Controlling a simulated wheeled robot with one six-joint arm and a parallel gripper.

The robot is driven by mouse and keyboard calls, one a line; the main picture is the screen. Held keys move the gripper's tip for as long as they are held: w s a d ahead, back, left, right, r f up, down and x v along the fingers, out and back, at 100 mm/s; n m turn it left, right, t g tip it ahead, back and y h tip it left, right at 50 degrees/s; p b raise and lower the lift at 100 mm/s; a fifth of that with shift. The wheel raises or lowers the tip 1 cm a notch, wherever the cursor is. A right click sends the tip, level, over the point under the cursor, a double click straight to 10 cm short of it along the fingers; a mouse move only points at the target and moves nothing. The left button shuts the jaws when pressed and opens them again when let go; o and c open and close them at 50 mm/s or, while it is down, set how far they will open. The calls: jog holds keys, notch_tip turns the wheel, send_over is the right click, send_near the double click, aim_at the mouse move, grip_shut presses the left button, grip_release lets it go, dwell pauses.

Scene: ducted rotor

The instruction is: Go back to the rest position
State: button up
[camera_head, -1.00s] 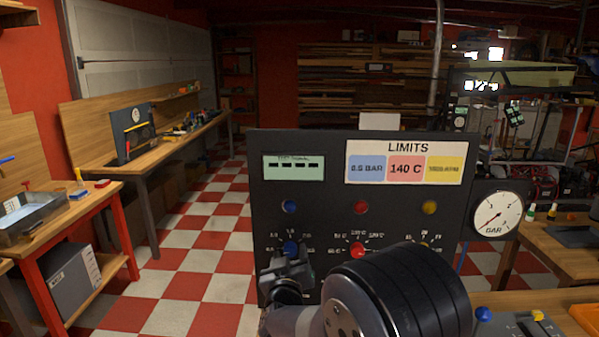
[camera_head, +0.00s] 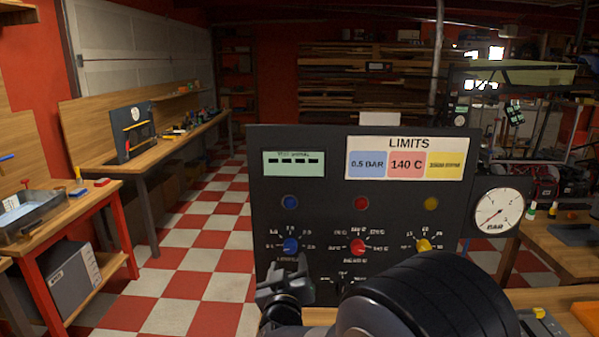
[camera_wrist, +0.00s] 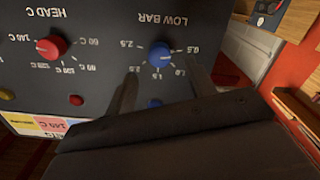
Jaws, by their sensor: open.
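My gripper (camera_head: 286,284) is in front of the dark control panel (camera_head: 335,215), low in the head view and just below the blue knob (camera_head: 290,246). Its two fingers (camera_wrist: 163,88) are apart and empty in the wrist view, which shows the panel upside down. The blue knob (camera_wrist: 159,54) shows beyond and between the fingers, clear of both. The red knob (camera_head: 358,247) is in the middle of the row, also in the wrist view (camera_wrist: 51,47). The yellow knob (camera_head: 423,245) is at the right. My arm hides the panel's lower right part.
A round BAR gauge (camera_head: 498,210) adjoins the panel's right side. A wooden bench (camera_head: 560,250) stands at the right. A red-legged bench (camera_head: 85,205) with a grey tray (camera_head: 45,215) stands at the left. The checkered floor (camera_head: 190,265) between is clear.

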aim_at(290, 249)
jog(key=w+p, duration=0.1)
jog(key=w, duration=0.4)
jog(key=shift+w+d+r, duration=0.1)
jog(key=shift+w+d, duration=0.05)
jog(key=shift+w, duration=0.05)
jog(key=shift+f+m+b, duration=0.25)
jog(key=shift+m+b, duration=0.15)
jog(key=shift+b, duration=0.05)
jog(key=shift+s+r+m+b, duration=0.15)
jog(key=shift+m+b, duration=0.3)
jog(key=shift+m, duration=0.45)
jog(key=m+b, duration=0.1)
jog(key=m, duration=0.2)
jog(key=shift+m+b, duration=0.4)
jog(key=m+b, duration=0.2)
jog(key=m, duration=0.3)
jog(key=shift+m+b, duration=0.3)
jog(key=shift+b, duration=0.1)
jog(key=m+b, duration=0.3)
jog(key=m, duration=0.3)
jog(key=shift+m, duration=0.4)
jog(key=m+b, duration=0.2)
jog(key=m, duration=0.3)
jog(key=shift+m+b, duration=0.3)
jog(key=shift+m, duration=0.1)
jog(key=shift+r, duration=0.1)
